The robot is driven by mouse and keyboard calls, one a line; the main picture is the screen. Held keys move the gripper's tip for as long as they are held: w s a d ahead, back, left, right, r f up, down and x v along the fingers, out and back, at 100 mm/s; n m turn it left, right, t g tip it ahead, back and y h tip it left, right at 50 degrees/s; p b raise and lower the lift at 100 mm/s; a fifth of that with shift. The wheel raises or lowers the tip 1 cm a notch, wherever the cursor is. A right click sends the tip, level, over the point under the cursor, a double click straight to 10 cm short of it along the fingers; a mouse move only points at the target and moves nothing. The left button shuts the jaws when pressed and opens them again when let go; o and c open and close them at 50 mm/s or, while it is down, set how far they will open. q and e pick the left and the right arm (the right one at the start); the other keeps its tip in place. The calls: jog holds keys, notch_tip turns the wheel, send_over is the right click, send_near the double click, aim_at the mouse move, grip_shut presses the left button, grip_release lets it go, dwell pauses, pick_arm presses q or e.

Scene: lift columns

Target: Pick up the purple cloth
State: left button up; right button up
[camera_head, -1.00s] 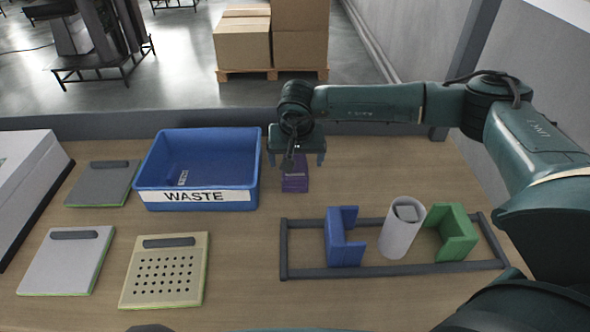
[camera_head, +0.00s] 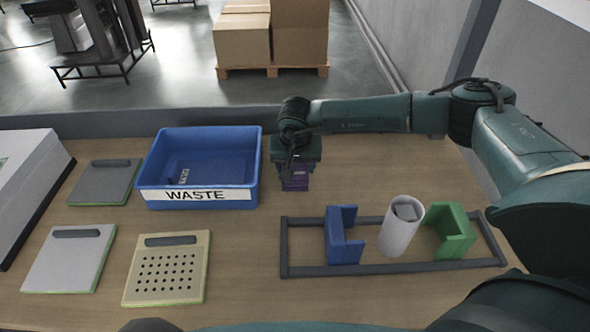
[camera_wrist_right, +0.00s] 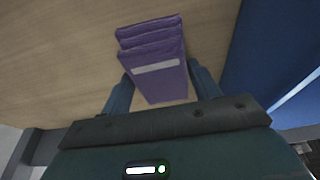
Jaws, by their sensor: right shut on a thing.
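The purple cloth (camera_head: 294,181) is a small folded stack on the wooden table, just right of the blue waste bin. In the right wrist view the purple cloth (camera_wrist_right: 152,48) shows several layered folds and a pale grey label, and it lies between the two fingers. My right gripper (camera_head: 295,172) is over the cloth, pointing down, with its fingers (camera_wrist_right: 160,88) shut on it. The gripper hides the cloth's upper part in the head view. I cannot tell whether the cloth is lifted off the table. My left gripper is not in view.
The blue bin (camera_head: 150,199) marked WASTE stands close to the left of the gripper. A dark rack frame (camera_head: 330,270) with a blue block (camera_head: 343,240), a white cylinder (camera_head: 398,232) and a green block (camera_head: 449,232) is nearer. Flat panels (camera_head: 68,262) lie left.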

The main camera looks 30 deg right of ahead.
aim_at(295, 168)
jog(key=shift+c, duration=1.1)
notch_tip(295, 168, up, 10)
jog(key=b, duration=0.1)
jog(key=o, duration=0.4)
jog(key=c, duration=0.3)
